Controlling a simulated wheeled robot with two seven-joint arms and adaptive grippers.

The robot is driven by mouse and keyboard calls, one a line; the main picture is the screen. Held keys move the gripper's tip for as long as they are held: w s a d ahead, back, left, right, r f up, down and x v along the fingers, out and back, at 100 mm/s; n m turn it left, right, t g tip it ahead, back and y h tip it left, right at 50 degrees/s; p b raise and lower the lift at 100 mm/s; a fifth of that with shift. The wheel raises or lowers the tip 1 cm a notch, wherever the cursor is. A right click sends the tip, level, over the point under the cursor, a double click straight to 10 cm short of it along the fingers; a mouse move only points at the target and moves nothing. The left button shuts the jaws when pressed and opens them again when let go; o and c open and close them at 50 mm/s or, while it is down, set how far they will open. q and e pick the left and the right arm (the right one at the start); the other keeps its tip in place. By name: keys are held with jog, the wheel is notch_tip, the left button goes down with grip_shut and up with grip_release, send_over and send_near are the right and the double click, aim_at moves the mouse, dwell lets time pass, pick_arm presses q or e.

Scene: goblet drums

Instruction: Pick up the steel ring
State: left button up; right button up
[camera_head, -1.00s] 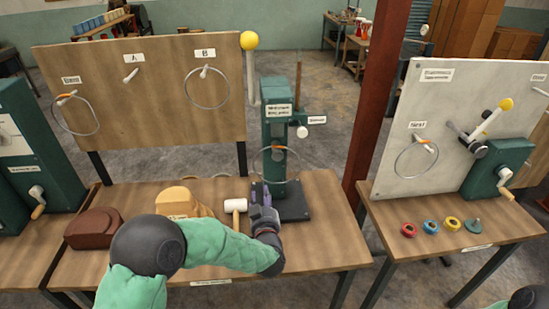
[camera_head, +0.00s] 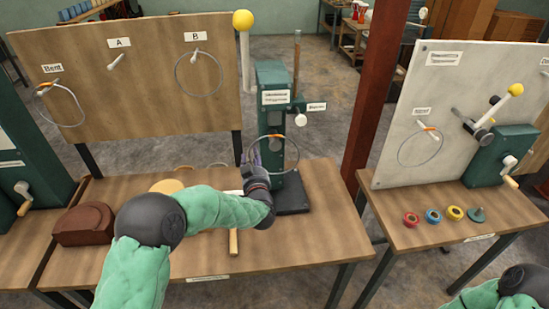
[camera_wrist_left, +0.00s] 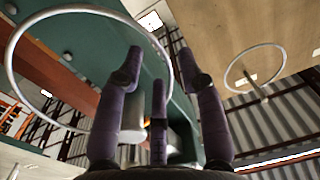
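A thin steel ring (camera_head: 297,153) with an orange mark at its top hangs on the front of the green upright machine (camera_head: 271,80). My left gripper (camera_head: 252,158) is at the ring's lower left in the head view, partly hidden by its own wrist. In the left wrist view a large ring (camera_wrist_left: 42,118) fills the left side, and its right edge shows between the spread fingers of my left gripper (camera_wrist_left: 160,65). The fingers are open; I cannot tell whether they touch it. Similar rings hang on peg B (camera_head: 177,73), the bent peg (camera_head: 66,124) and the right panel (camera_head: 401,158). My right gripper is out of view.
A mallet (camera_head: 233,242), a brown block (camera_head: 84,225) and a tan block (camera_head: 166,186) lie on the table (camera_head: 300,245), partly behind my left arm. A dark red post (camera_head: 372,110) stands between the tables.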

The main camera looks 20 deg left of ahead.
pick_arm(q)
jog(key=x, duration=0.3)
jog(key=shift+w+f+b, duration=0.1)
jog(key=shift+b, duration=0.2)
grip_shut()
